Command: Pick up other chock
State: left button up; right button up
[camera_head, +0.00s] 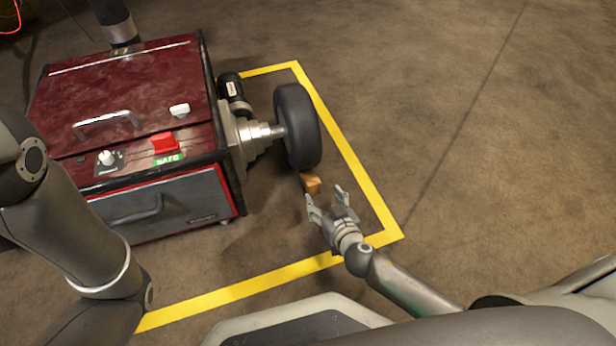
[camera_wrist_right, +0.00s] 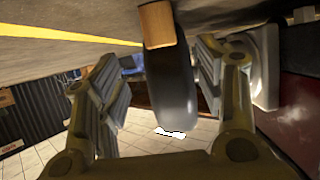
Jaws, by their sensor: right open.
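A small wooden chock (camera_head: 311,184) sits on the floor against the near side of the black wheel (camera_head: 297,127) in the head view. My right gripper (camera_head: 326,196) is open and empty, just in front of the chock, with its fingers pointing toward it. In the right wrist view the chock (camera_wrist_right: 157,24) shows at the top, against the wheel (camera_wrist_right: 170,90), between and beyond the two open fingers (camera_wrist_right: 155,85). No contact between fingers and chock can be seen. My left arm shows at the left of the head view, but its gripper is out of view.
The red machine (camera_head: 135,100) with a handle, a red button and a green label stands to the left, joined to the wheel by its axle. Yellow floor tape (camera_head: 350,150) borders the spot. The brown floor (camera_head: 510,130) to the right is clear.

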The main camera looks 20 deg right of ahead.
aim_at(313, 181)
jog(key=b+x, duration=0.1)
jog(key=x, duration=0.3)
jog(key=shift+w+b, duration=0.15)
jog(key=shift+b, duration=0.2)
jog(key=b+x, duration=0.3)
jog(key=x, duration=0.1)
jog(key=shift+w, duration=0.15)
jog(key=shift+w+a+f+b, duration=0.1)
jog(key=shift+w+b, duration=0.3)
jog(key=shift+c, duration=0.3)
jog(key=c, duration=1.1)
jog(key=shift+r, duration=0.2)
